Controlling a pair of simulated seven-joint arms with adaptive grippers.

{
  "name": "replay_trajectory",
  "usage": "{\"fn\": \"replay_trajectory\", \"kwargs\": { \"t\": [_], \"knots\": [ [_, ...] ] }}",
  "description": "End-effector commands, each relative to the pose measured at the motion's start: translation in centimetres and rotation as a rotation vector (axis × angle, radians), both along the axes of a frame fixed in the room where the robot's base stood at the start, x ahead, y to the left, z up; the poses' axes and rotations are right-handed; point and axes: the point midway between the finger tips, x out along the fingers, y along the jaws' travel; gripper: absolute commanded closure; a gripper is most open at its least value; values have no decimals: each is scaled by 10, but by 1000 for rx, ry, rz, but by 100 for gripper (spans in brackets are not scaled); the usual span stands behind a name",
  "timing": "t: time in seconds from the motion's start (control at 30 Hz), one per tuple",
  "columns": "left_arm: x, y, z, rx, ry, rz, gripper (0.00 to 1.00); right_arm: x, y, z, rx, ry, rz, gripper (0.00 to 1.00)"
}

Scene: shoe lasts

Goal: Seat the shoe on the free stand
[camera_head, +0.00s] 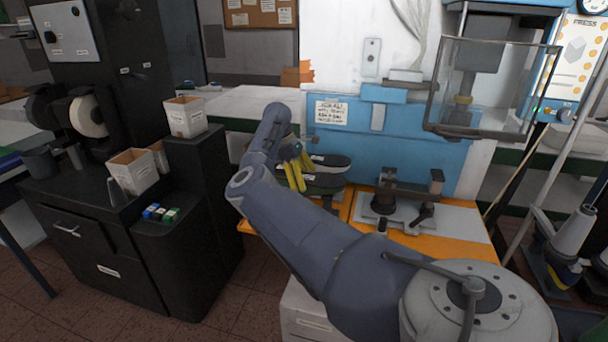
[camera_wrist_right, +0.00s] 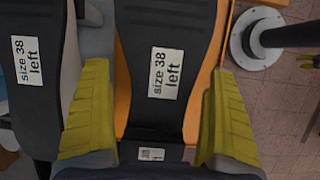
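My right gripper (camera_head: 294,172) reaches in over two dark shoes lying close together on the orange bench, one behind (camera_head: 333,160) and one in front (camera_head: 325,181). In the right wrist view, the yellow fingers (camera_wrist_right: 160,115) are open and straddle a black sole marked "size 38 left" (camera_wrist_right: 140,70). A narrow gap seems to show at each side; contact is not clear. A second black sole with the same marking (camera_wrist_right: 40,45) lies beyond the left finger. A grey fixture (camera_head: 435,213) with dark clamps stands right of the shoes; which part is the free stand is unclear.
The blue press (camera_head: 395,133) with a clear guard (camera_head: 492,88) rises behind the bench. A round metal base with a dark post (camera_wrist_right: 258,40) stands right of the fingers. The orange bench edge (camera_head: 470,252) is in front. A black cabinet (camera_head: 95,235) stands left.

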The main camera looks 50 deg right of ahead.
Motion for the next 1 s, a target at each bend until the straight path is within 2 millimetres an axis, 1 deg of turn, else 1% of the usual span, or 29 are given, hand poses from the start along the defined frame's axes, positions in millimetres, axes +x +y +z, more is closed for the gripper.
{"fn": "replay_trajectory", "kwargs": {
  "t": [0.23, 0.37, 0.47, 0.8, 1.0],
  "knots": [
    [-2, 3, 0, 3, 2, 1, 54, 0, 1, -1, 3, 0, 1, 8],
    [-1, 2, 0, 1, 2, 1, 54, 3, 2, 7, 1, -1, 2, 8],
    [-1, 1, 0, 1, 1, 0, 54, 8, 4, 19, 2, -3, 1, 8],
    [0, 0, 0, 0, 0, 0, 54, 28, 15, 74, 1, -2, 1, 8],
    [0, 0, 0, 0, 0, 0, 54, 36, 19, 97, 1, -1, 2, 8]
  ]
}}
